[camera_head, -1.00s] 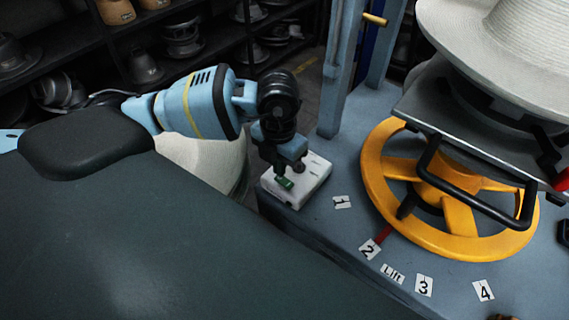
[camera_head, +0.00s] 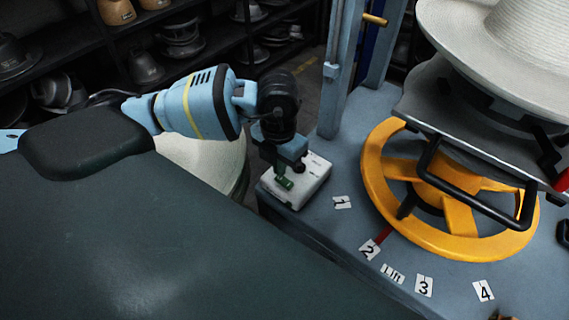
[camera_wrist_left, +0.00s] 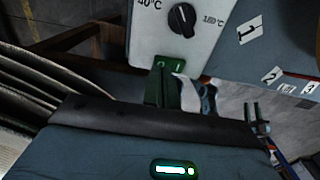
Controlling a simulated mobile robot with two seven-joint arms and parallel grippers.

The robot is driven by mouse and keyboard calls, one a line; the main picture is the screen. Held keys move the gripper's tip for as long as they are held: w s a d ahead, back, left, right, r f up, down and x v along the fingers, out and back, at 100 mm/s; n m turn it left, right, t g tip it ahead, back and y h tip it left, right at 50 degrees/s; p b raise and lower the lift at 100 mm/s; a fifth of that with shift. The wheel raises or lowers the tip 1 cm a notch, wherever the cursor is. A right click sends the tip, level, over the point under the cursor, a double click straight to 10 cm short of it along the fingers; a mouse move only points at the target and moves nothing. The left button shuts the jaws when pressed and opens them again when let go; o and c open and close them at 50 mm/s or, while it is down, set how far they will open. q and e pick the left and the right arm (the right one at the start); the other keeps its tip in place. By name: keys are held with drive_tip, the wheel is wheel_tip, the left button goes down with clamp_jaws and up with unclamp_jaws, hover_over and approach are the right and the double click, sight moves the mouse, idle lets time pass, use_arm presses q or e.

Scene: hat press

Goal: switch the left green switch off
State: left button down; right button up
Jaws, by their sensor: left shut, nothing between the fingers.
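The white control box (camera_head: 310,181) sits at the left corner of the blue-grey machine table. Its green switch (camera_head: 285,184) is on the top face near the front. In the left wrist view the switch (camera_wrist_left: 169,64) shows O and I marks, beside a black dial (camera_wrist_left: 182,19) with temperature labels. My left gripper (camera_head: 282,174) points down at the switch, shut and empty. In the left wrist view its fingertips (camera_wrist_left: 162,80) are right at the switch's near edge and hide part of it. I cannot tell whether they touch or which way the switch is tipped. My right gripper is not in view.
A yellow handwheel (camera_head: 447,246) and a hat (camera_head: 505,45) on the press stand to the right. Number labels such as the 1 card (camera_head: 342,202) lie on the table. A blue-grey post (camera_head: 342,75) rises behind the box. Dark shelves (camera_head: 75,50) fill the back left.

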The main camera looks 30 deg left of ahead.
use_arm(q)
drive_tip(key=shift+f, duration=0.25)
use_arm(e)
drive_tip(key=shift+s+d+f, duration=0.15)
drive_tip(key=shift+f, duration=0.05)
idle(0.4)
